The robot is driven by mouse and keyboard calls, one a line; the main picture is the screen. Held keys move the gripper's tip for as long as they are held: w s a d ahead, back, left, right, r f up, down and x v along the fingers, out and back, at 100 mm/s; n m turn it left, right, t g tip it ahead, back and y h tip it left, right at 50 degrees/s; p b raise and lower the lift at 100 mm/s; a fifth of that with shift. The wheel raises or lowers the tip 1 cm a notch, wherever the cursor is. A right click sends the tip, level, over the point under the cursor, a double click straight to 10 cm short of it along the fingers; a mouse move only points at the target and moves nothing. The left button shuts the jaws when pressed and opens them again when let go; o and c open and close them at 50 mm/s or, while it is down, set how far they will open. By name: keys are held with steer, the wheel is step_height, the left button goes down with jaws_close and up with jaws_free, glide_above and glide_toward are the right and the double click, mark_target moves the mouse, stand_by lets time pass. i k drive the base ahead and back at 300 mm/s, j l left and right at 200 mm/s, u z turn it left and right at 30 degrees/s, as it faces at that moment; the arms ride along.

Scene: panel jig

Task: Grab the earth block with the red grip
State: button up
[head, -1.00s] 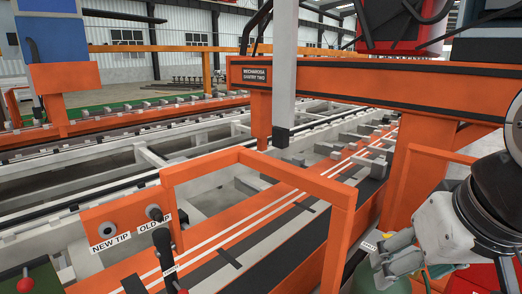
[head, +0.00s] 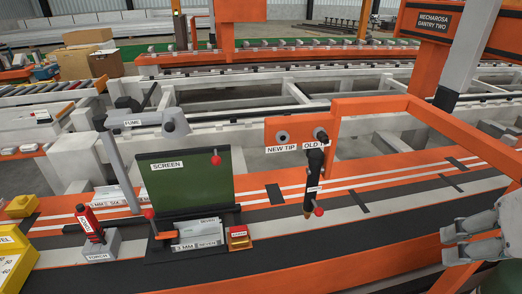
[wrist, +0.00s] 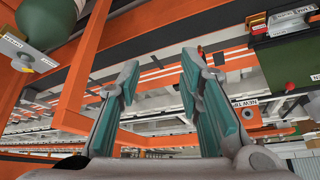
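A small red-topped block with a label (head: 239,237) sits at the right end of the dark tray, below the green screen; its label is too small to read, but it looks like the earth block. My gripper (head: 450,242) is at the right edge of the head view, well to the right of the block. In the wrist view my gripper (wrist: 160,72) has its teal-padded fingers apart with nothing between them.
The green screen (head: 187,178) stands behind the block. A red-handled torch (head: 90,224) stands to its left. The striped deck (head: 385,215) is clear there.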

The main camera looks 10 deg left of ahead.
mark_target(239, 234)
steer(key=u, duration=1)
steer(key=i+j+z, duration=0.15)
steer(key=j+z, duration=0.25)
steer(key=j, duration=0.35)
steer(key=i+j+z, duration=0.1)
steer(key=j+z, duration=0.25)
steer(key=j, duration=0.4)
